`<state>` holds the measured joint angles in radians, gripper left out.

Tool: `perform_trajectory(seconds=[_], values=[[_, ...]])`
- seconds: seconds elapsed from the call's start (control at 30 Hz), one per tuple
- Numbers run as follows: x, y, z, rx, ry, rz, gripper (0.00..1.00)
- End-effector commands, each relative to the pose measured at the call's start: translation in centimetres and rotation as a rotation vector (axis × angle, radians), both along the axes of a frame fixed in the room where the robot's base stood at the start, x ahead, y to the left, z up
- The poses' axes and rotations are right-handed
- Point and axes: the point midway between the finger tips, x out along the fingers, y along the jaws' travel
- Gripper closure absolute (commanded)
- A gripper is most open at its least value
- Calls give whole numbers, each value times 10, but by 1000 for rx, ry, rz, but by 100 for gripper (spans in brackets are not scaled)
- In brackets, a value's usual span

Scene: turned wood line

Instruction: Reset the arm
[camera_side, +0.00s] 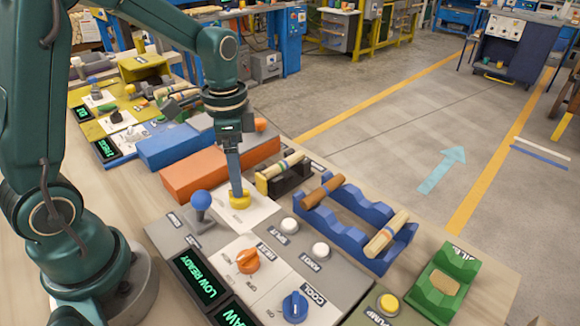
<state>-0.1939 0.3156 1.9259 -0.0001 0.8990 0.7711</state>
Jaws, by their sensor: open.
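My gripper (236,188) points straight down above a white plate on the control bench. I see its fingers edge-on, so the gap between them does not show, and nothing is visible in them. The fingertips are right at a yellow round piece (240,202) on the white plate (256,214). I cannot tell whether they touch it.
Nearby are a blue ball-topped lever (201,201), an orange knob (248,261), a blue knob (295,306) and white buttons (320,250). An orange block (192,176) stands behind. A blue rack (360,212) holds turned wood pieces. A green holder (443,285) is at right.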

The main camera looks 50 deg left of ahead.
Motion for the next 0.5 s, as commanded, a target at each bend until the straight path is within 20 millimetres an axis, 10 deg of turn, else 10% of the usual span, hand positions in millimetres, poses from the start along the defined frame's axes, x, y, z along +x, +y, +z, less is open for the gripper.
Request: perform_trajectory(seconds=[0.5], values=[[3, -10, 35, 21, -120, -38, 19]])
